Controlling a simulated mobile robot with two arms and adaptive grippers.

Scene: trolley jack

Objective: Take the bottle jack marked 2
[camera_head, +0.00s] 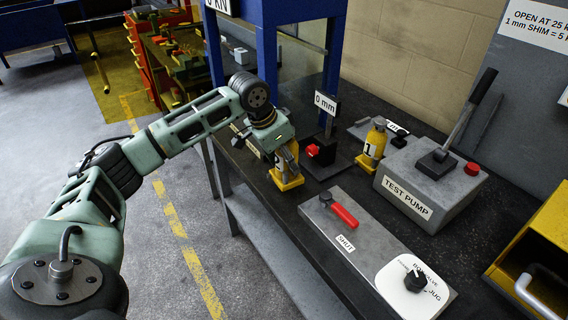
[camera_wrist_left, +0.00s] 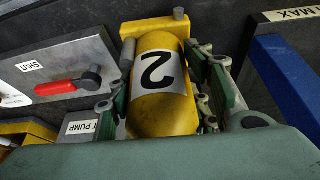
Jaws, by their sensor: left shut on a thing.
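The bottle jack marked 2 (camera_head: 286,178) is yellow with a white label and stands on the dark bench, near its left edge. In the left wrist view the jack (camera_wrist_left: 162,105) fills the middle, with its "2" label upside down. My left gripper (camera_head: 279,150) comes down over the jack. In the wrist view its green fingers (camera_wrist_left: 160,112) lie on both sides of the yellow body, shut on it. The jack's upper part is mostly hidden by the gripper in the head view. My right gripper is not in view.
A yellow jack marked 1 (camera_head: 372,148) stands beside the grey test pump (camera_head: 430,185). A grey valve plate with a red lever (camera_head: 343,212) lies in front. A "0 mm" sign (camera_head: 326,103) stands behind the held jack. Blue frame posts (camera_head: 333,65) rise close by.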

